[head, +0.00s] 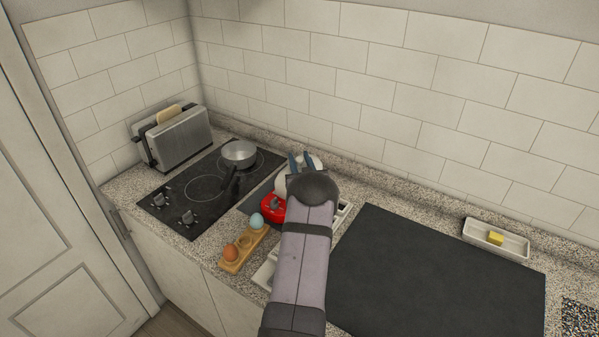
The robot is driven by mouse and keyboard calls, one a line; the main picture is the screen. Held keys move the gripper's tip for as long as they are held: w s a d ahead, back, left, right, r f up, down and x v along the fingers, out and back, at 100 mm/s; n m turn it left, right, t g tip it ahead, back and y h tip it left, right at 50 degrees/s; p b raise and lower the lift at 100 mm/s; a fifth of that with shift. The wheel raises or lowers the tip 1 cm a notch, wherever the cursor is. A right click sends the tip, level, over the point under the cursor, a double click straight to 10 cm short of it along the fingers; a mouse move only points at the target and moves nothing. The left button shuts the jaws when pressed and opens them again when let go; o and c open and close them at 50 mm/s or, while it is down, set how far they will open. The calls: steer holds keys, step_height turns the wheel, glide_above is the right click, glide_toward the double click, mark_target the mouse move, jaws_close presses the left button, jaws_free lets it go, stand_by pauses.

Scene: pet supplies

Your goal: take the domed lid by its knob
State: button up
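My gripper (301,158) reaches away from the camera over the counter, and its two blue-grey fingertips show past the dark wrist. A white rounded thing (317,162) shows beside and behind the fingers; it may be the domed lid, but most of it is hidden by my arm. The knob cannot be made out. The fingertips stand a little apart, but whether they touch or hold anything between them is hidden.
A red object (272,208) sits close left of my arm. A wooden egg holder (239,262) carries a blue and a brown egg. A pot (239,153) stands on the black cooktop (173,204), with a toaster (178,138) behind. A dark mat (430,280) lies clear; a butter dish (510,249) is beyond.

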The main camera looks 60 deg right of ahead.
jaws_close()
steer(key=shift+r, duration=0.15)
steer(key=shift+r+b, duration=1.75)
steer(key=shift+r, duration=3.2)
